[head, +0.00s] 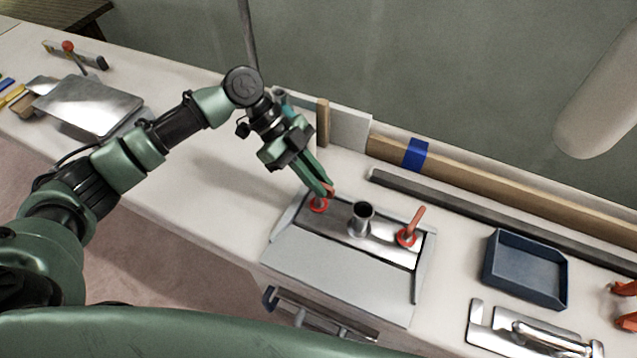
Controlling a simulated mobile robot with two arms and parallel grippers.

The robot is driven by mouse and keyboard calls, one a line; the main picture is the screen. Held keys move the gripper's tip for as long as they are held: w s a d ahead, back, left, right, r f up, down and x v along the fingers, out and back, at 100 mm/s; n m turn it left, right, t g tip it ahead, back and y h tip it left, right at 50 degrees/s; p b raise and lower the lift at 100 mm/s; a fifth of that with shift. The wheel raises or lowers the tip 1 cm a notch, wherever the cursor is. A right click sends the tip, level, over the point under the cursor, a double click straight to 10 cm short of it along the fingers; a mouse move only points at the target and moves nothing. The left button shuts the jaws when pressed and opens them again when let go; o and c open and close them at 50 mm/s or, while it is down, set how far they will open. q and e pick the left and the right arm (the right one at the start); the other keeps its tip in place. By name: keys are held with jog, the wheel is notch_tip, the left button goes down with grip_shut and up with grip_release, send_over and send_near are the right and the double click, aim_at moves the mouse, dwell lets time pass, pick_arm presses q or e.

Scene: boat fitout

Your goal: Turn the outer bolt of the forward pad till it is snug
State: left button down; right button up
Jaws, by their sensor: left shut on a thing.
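A metal pad (382,246) with a short upright tube (360,219) in its middle is set in a grey fixture on the bench. A red bolt (319,206) stands at the pad's left end, and a second red bolt (408,237) with a tilted red handle stands at its right end. My left gripper (327,189) reaches down from the upper left and is shut on the upper part of the left bolt. Its fingers hide much of that bolt. I cannot tell how tightly either bolt sits.
A dark blue tray (490,270) is to the right, with a metal tool (540,335) in front of it. A long dark bar (470,215) and a wooden plank (480,182) lie behind the pad. A metal sheet (88,105) is far left. The bench left of the pad is clear.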

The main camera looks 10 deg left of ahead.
pick_arm(q)
jog(key=shift+w+d+r+m, duration=0.1)
jog(key=shift+r+m, duration=0.2)
jog(key=shift+r, duration=0.05)
jog(key=c, duration=1.5)
grip_release()
jog(key=shift+f, duration=0.15)
jog(key=p+v, duration=0.2)
jog(key=v, duration=0.5)
jog(key=shift+w+a+r+p, duration=0.1)
jog(key=shift+a+r+p, duration=0.2)
jog(key=shift+p, duration=0.1)
